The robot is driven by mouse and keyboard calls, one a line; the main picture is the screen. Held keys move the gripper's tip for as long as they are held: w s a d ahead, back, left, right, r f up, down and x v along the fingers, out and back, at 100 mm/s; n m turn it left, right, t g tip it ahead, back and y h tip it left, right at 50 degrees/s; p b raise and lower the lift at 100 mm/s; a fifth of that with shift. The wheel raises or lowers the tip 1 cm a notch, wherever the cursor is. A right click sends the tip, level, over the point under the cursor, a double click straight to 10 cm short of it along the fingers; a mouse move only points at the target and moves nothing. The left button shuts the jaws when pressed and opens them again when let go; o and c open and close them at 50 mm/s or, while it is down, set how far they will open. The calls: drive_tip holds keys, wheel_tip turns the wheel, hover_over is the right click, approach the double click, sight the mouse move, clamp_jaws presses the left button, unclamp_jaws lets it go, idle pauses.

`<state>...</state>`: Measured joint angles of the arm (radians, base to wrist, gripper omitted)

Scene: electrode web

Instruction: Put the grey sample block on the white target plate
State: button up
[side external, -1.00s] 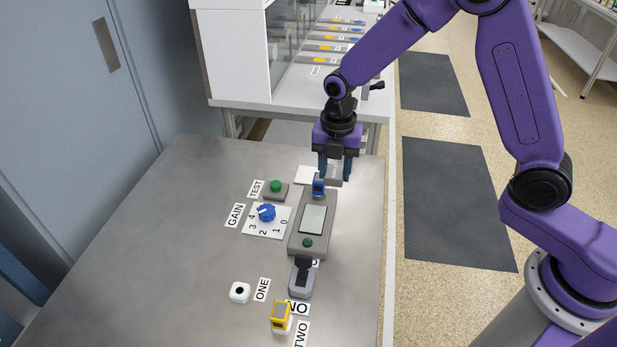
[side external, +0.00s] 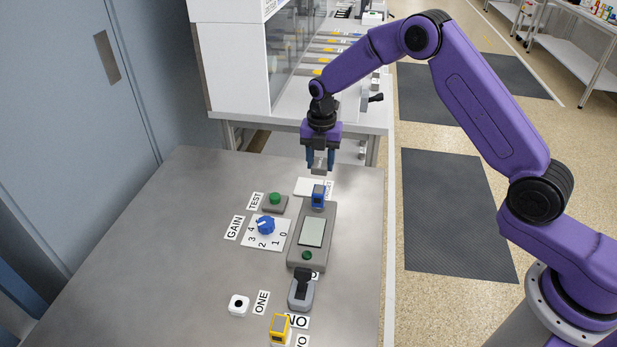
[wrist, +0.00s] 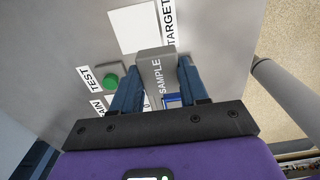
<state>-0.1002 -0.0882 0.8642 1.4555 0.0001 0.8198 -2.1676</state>
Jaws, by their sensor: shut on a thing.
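My gripper (side external: 320,160) is shut on the grey sample block (side external: 319,168) and holds it in the air. The white target plate (side external: 303,185) lies flat on the table just below and left of the block in the side view. In the wrist view the plate (wrist: 131,27) shows beyond the block, to its upper left, beside a TARGET label (wrist: 168,20). The block is apart from the plate.
A blue clip-like part (side external: 318,196) stands by the grey meter (side external: 312,230). A green TEST button (side external: 275,199) and a blue GAIN knob (side external: 265,225) sit left of it. Nearer are a grey lever unit (side external: 301,290), a white piece (side external: 238,305) and a yellow block (side external: 279,328).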

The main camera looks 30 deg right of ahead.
hover_over(309, 187)
wheel_tip(309, 187, down, 6)
drive_tip(key=shift+w+r, duration=0.15)
drive_tip(key=shift+r, duration=0.05)
drive_tip(key=shift+f, duration=1.4)
drive_tip(key=shift+f, duration=0.15)
drive_tip(key=o, duration=1)
drive_tip(key=shift+o, duration=0.2)
